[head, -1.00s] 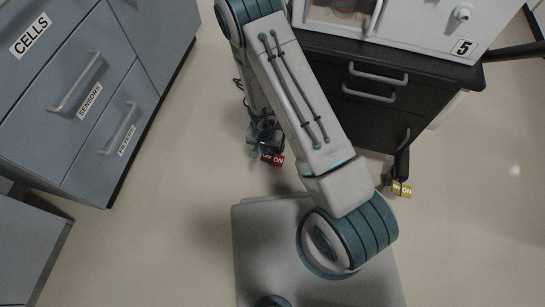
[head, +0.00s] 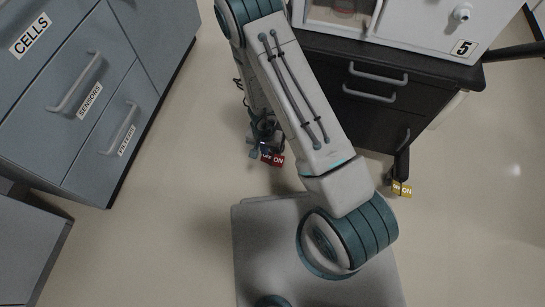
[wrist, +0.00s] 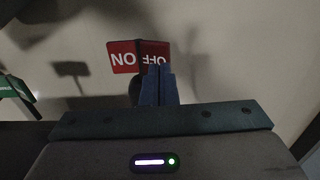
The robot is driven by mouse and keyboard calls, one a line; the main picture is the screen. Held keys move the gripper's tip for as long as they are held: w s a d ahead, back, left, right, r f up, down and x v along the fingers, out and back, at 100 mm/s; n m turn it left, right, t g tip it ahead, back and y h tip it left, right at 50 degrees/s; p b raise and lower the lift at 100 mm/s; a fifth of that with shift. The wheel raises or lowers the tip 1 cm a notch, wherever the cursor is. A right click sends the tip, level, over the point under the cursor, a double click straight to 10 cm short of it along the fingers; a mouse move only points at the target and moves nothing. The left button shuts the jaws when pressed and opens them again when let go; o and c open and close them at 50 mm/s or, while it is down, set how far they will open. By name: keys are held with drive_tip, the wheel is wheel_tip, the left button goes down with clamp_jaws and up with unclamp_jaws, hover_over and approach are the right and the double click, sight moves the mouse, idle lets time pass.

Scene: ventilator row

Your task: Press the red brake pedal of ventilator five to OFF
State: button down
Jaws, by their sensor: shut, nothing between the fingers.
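The red brake pedal (head: 273,160) sits low by the floor below ventilator five (head: 420,25), whose white body carries a "5" label. In the wrist view the red pedal (wrist: 124,57) shows ON on its left half and an upside-down OFF on its right half. My gripper (wrist: 158,70) is shut and empty, its blue fingertips overlapping the lower edge of the OFF half. Contact cannot be told. In the head view my gripper (head: 257,152) is beside the OFF end, partly hidden by my arm.
A yellow ON/OFF pedal (head: 401,189) is at the cart's right caster. A green pedal (wrist: 14,88) shows at the wrist view's left edge. Grey drawer cabinets (head: 95,90) stand at left. The black drawer base (head: 375,115) is behind my arm. Floor is open at right.

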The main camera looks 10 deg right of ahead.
drive_tip(key=shift+f, duration=0.1)
drive_tip(key=shift+f+b, duration=0.5)
drive_tip(key=shift+b, duration=0.1)
drive_tip(key=shift+f+b, duration=0.35)
drive_tip(key=shift+b, duration=0.05)
drive_tip(key=shift+d+f+b, duration=0.1)
drive_tip(key=shift+f+b, duration=0.6)
drive_tip(key=shift+b, duration=0.05)
drive_tip(key=shift+r, duration=0.1)
wheel_tip(320, 180, up, 7)
drive_tip(key=p, duration=0.6)
drive_tip(key=shift+p, duration=0.3)
